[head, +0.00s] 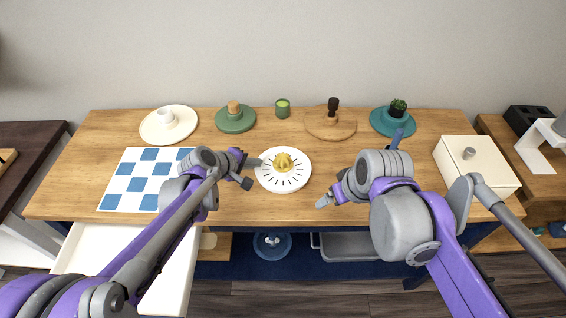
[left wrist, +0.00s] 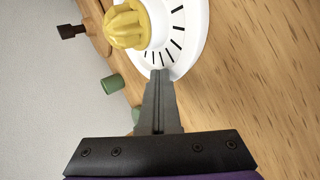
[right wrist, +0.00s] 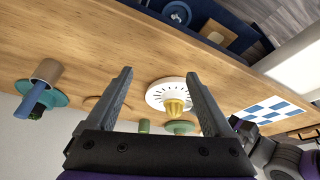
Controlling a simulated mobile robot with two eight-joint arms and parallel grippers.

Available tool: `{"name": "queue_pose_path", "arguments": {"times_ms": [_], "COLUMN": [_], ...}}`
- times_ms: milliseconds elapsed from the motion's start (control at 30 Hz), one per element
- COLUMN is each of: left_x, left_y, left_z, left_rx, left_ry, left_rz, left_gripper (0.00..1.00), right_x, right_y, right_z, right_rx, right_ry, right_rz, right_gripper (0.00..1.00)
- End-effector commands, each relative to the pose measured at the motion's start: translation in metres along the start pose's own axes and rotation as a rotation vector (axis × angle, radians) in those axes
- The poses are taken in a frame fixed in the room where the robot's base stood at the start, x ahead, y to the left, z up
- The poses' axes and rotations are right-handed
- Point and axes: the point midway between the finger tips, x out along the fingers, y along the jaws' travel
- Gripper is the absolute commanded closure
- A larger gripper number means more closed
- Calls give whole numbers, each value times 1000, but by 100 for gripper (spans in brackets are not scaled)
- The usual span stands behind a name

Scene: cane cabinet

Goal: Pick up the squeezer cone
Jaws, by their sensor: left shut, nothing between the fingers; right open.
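The yellow ribbed squeezer cone (head: 283,161) stands on a white round plate with black radial marks (head: 283,184) at the middle of the wooden table. The cone also shows in the left wrist view (left wrist: 127,25) and the right wrist view (right wrist: 174,106). My left gripper (head: 253,173) is shut and empty at the left edge of the plate, its tips pointing at the plate beside the cone. My right gripper (right wrist: 160,82) is open and empty to the right of the plate; in the right wrist view the plate and cone appear between its fingers, farther off.
Along the back stand a white dish (head: 151,128), a green dish (head: 235,125), a green cup (head: 282,107), a wooden dish (head: 318,127) and a teal dish with a plant (head: 384,124). A checkered board (head: 127,184) lies left, a cream box (head: 469,180) right. An open drawer (head: 88,241) juts out front left.

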Motion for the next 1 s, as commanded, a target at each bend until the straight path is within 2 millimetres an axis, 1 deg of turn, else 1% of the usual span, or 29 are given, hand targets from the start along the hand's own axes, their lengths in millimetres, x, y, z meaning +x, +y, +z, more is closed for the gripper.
{"name": "queue_pose_path", "arguments": {"times_ms": [33, 67, 100, 200, 300, 400, 500, 667, 767, 900, 1000], "left_x": [0, 0, 0, 0, 0, 0, 0, 0, 0, 0, 0], "left_y": [0, 0, 0, 0, 0, 0, 0, 0, 0, 0, 0], "left_z": [0, 0, 0, 0, 0, 0, 0, 0, 0, 0, 0], "left_rx": [0, 0, 0, 0, 0, 0, 0, 0, 0, 0, 0], "left_ry": [0, 0, 0, 0, 0, 0, 1, 1, 0, 0, 0], "left_rz": [0, 0, 0, 0, 0, 0, 0, 0, 0, 0, 0], "left_gripper": [100, 100, 100, 100, 100, 100, 100, 100, 100, 100, 100], "right_x": [-2, -2, -3, -3, 0, 3, 5, 13, 28, 53, 66], "right_y": [-2, -4, -6, -13, -20, -27, -32, -36, -39, -44, -46], "right_z": [-26, -39, -56, -95, -127, -151, -166, -176, -176, -174, -174], "right_rx": [-43, -71, -107, -195, -270, -332, -372, -401, -405, -405, -404], "right_ry": [-4, -5, -6, -10, -9, -8, -7, -5, -5, -5, -5], "right_rz": [-21, -33, -48, -86, -120, -147, -166, -178, -179, -179, -179], "right_gripper": [14, 14, 14, 14, 14, 14, 14, 14, 14, 14, 14]}}
